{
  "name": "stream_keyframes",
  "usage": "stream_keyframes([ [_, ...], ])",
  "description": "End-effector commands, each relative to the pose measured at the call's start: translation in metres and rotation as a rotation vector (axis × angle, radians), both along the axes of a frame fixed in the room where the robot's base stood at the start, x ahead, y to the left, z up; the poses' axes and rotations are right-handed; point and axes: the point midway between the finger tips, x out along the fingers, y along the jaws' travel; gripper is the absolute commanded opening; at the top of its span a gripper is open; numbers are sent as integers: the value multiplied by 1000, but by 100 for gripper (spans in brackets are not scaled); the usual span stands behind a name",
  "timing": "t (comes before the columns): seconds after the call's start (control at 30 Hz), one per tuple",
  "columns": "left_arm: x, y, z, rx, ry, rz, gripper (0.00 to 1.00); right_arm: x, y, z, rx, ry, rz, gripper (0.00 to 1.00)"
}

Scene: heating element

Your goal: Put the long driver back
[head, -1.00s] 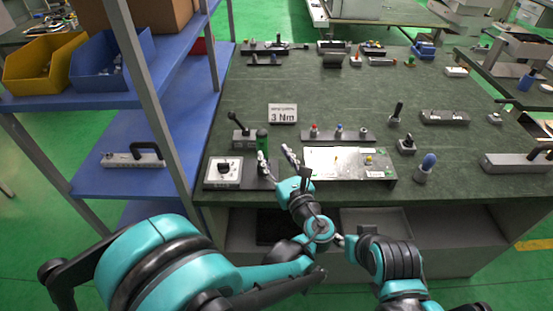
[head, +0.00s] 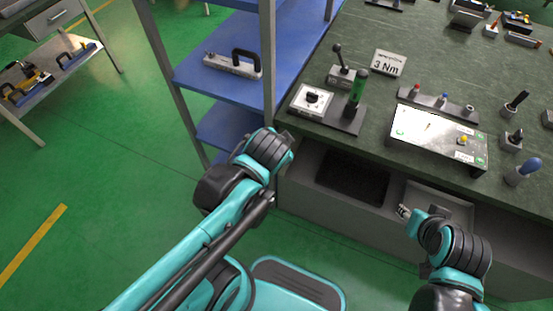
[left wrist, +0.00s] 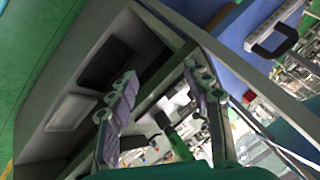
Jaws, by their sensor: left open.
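The long driver (head: 357,88), with a green handle, stands upright on a dark base plate (head: 342,118) beside a white dial box (head: 311,101), at the bench's left end. My left arm ends left of and below it in the head view, apart from it; its fingers are hidden there. In the left wrist view my left gripper (left wrist: 160,75) is open and empty, and a green handle like the driver's (left wrist: 180,146) shows in the gap behind the fingers. My right gripper (head: 404,211) is low by the bench's front shelf; its fingers are too small to judge.
A blue shelf unit (head: 215,72) with a grey post stands left of the bench.

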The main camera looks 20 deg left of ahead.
Motion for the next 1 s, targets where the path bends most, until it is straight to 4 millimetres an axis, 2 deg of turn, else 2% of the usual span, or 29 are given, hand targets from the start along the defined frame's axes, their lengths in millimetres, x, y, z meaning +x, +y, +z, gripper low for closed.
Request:
stream_keyframes([
  [0.03,-14,1,-2,-118,-12,96,50,0,0,0,0,0,0,38],
  [0.1,-27,-3,-4,-266,-23,210,50,0,0,0,0,0,0,38],
  [0.2,-38,-9,-5,-404,-33,317,50,0,0,0,0,0,0,38],
  [0.3,-41,-12,-5,-464,-37,361,50,0,0,0,0,0,0,38],
  [1.0,-41,-13,-5,-471,-37,364,50,0,0,0,0,0,0,38],
])
